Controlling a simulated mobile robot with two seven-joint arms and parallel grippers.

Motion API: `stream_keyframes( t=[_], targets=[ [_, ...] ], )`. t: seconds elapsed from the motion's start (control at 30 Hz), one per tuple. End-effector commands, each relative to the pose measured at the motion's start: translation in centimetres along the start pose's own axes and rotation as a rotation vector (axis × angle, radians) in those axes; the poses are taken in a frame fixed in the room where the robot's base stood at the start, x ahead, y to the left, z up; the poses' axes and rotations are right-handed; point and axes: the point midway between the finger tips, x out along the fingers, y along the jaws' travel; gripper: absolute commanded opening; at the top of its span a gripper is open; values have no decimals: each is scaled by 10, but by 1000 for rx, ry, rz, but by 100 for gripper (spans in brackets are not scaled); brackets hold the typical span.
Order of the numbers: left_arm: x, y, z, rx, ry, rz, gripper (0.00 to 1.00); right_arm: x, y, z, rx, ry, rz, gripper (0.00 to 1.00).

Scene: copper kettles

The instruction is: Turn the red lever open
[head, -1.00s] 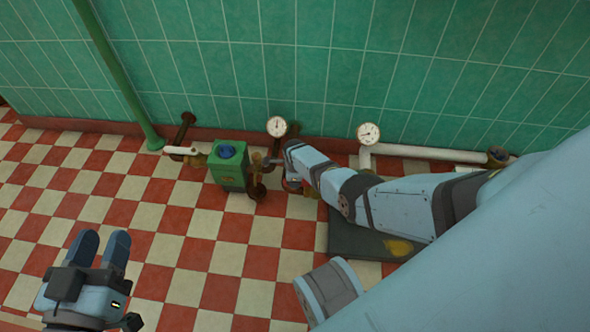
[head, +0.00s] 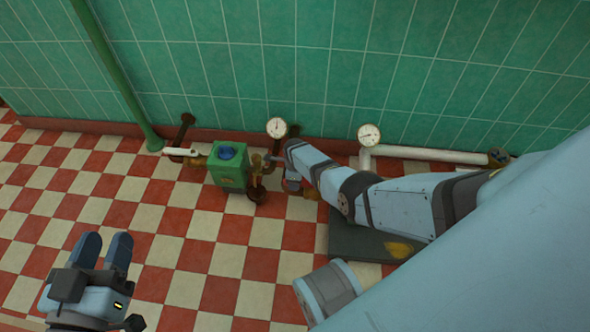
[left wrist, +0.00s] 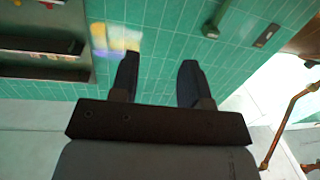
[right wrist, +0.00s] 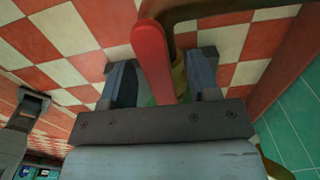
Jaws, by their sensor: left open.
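The red lever (right wrist: 153,60) shows in the right wrist view as a long rounded bar. It lies between the two spread fingers of my right gripper (right wrist: 162,80), which is open around it with gaps visible at the sides. A brass-coloured part is partly hidden behind the lever. My left gripper (head: 102,250) is open and empty at the lower left, above the floor. Its spread fingers also show in the left wrist view (left wrist: 158,82).
Pipes run along the foot of the green tiled wall (head: 300,60), with two dial gauges, left (head: 277,127) and right (head: 369,134). A green post (head: 118,80) stands at the left. A dark plate (head: 350,240) lies under my right arm. The checkered floor at left is clear.

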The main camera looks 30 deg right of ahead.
Motion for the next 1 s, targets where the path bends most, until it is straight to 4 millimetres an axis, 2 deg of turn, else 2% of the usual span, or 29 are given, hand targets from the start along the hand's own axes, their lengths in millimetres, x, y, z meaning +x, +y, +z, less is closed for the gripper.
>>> stream_keyframes(
  t=[0.23, 0.37, 0.43, 0.7, 0.8, 1.0],
  targets=[
    [2, -1, -8, 2, 7, 3, 43, -5, 1, 1, -2, 0, 2, 55],
    [2, 2, -19, -32, -9, 10, 43, -23, 1, 1, -2, -1, 1, 55],
    [-6, 12, -6, -135, -75, 2, 43, -37, 1, 0, -2, 0, 1, 55],
    [-11, 14, -67, -143, 119, -31, 43, -98, 1, 0, -1, -1, 0, 55],
    [-14, 14, -84, -136, 180, -40, 43, -116, 1, 0, 0, -1, 0, 55],
    [-17, 14, -97, -126, 234, -51, 43, -135, 0, 0, 0, 0, 1, 55]
  ],
)
